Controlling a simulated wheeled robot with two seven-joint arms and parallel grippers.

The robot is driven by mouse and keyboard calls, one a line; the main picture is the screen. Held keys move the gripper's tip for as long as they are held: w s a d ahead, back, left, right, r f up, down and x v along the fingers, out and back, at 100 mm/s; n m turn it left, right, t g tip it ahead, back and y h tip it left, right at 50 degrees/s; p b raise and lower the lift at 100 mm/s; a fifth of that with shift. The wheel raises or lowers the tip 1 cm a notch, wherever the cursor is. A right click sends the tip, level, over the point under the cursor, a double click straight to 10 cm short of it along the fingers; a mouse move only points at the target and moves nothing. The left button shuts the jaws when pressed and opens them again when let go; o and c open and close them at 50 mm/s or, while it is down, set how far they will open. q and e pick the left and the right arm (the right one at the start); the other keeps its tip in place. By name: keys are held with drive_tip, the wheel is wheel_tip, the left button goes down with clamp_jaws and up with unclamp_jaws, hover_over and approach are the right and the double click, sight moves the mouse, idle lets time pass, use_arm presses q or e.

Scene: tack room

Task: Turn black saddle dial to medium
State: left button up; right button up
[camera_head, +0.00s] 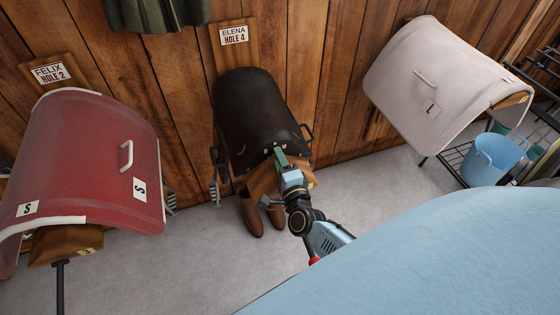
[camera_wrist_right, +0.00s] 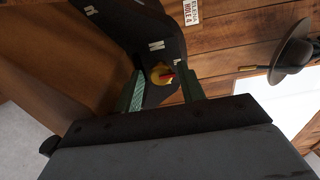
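The black saddle (camera_head: 255,105) rests on a wooden rack against the plank wall, under a sign reading ELENA HOLE 4. My right gripper (camera_head: 282,156) is at the saddle's front lower edge. In the right wrist view, the saddle's dark panel carries a small round yellow dial (camera_wrist_right: 157,75) with a red pointer and pale letters around it. My left gripper is not in view.
A red saddle (camera_head: 85,155) stands at the left and a pale saddle (camera_head: 430,80) at the right. Brown boots (camera_head: 250,217) stand under the black saddle. A blue bucket (camera_head: 497,157) sits on a rack at right. Grey floor lies open between them.

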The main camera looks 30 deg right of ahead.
drive_tip(key=shift+o, duration=0.6)
drive_tip(key=v, duration=1.3)
drive_tip(key=shift+s+a+b, duration=0.1)
drive_tip(key=shift+s+b, duration=0.05)
drive_tip(key=shift+b, duration=0.15)
